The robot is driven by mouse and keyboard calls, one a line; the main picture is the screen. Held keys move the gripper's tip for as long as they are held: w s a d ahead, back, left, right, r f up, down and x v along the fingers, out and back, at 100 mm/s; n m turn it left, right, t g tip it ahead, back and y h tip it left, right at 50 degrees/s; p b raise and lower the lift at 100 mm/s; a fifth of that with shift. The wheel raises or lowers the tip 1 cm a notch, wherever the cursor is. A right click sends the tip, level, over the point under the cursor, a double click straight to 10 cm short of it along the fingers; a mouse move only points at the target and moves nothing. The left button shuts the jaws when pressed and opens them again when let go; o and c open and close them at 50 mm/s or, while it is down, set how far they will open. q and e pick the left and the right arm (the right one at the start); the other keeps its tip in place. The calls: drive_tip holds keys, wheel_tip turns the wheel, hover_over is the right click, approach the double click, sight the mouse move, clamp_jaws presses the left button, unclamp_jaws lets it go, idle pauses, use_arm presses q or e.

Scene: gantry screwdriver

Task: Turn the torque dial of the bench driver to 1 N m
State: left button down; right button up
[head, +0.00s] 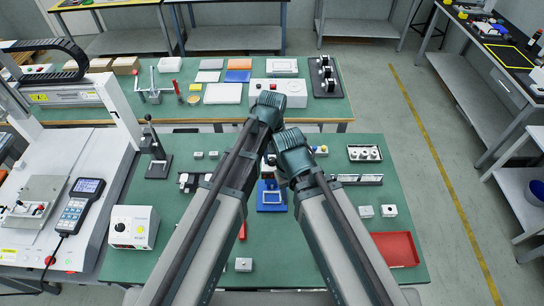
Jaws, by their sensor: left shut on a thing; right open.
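My two arms rise side by side from the bottom and come close together over the middle of the green bench (335,226). The left arm's upper end lies in front of the far white box. The right arm's end is just below and to its right. Both sets of jaws are hidden behind my own arms, as is whatever they touch. Small blue, red and yellow parts show in the gap between the arms, too covered to identify. A white box (146,232) with a dark knob stands at the bench's left. I cannot tell which device is the bench driver, and no dial setting is readable.
A blue fixture (264,207) sits between the arms. A red tray (398,249) lies at the right. A black lever press (158,164) stands at back left, near the gantry machine's grey handheld pendant (75,212). A far bench holds another white box (296,88).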

sight(272, 160)
use_arm(q)
drive_tip(key=shift+n, duration=0.6)
drive_tip(key=c, duration=0.6)
unclamp_jaws()
wheel_tip(272, 160, up, 14)
drive_tip(key=p, duration=1.3)
drive_tip(key=shift+f+p, duration=0.1)
drive_tip(key=shift+p, duration=0.3)
